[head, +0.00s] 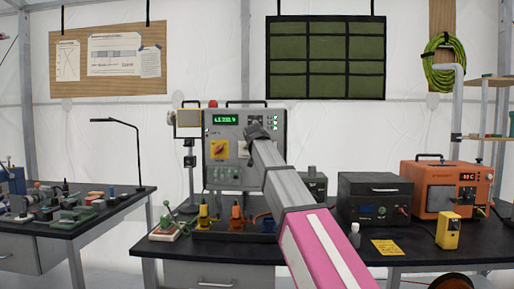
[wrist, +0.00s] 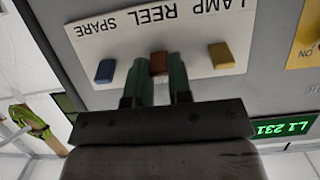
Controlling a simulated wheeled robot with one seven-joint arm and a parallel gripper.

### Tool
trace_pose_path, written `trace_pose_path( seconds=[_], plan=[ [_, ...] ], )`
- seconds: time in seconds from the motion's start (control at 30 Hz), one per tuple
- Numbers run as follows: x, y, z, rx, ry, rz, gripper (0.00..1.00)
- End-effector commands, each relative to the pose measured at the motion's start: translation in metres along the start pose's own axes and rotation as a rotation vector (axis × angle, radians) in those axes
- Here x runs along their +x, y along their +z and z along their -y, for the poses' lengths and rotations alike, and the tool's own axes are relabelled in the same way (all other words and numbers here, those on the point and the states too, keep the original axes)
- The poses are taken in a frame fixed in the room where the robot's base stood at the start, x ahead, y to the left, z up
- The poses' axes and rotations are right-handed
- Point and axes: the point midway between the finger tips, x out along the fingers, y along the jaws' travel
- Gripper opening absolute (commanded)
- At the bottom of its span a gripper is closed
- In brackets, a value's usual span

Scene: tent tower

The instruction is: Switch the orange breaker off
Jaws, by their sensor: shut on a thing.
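The orange breaker (wrist: 159,63) is a small brownish-orange toggle in the middle of a white label plate (wrist: 200,22), beside the word REEL. The wrist view is upside down. A blue toggle (wrist: 106,71) by SPARE and a yellow toggle (wrist: 221,56) by LAMP flank it. My gripper (wrist: 161,75) has its two green fingers on either side of the orange breaker, shut on it. In the head view the grey control panel (head: 221,172) stands on the dark bench, and my arm hides the gripper tip and the breakers.
The panel has a green display (head: 227,120) and a yellow switch plate (head: 219,150). Yellow and orange tools (head: 237,217) stand before it. A black box (head: 375,198) and an orange unit (head: 452,190) are to the right. A cluttered side bench (head: 60,222) is at left.

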Motion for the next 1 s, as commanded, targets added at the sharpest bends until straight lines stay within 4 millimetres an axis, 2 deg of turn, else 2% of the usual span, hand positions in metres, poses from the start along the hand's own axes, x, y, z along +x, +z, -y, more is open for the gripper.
trace_pose_path(
  seconds=[0.5, 1.0],
  plan=[
    [-0.001, 0.012, 0.0, -0.002, -0.001, -0.302, 0.0],
    [0.002, 0.017, 0.0, -0.002, -0.002, -0.519, 0.0]
  ],
)
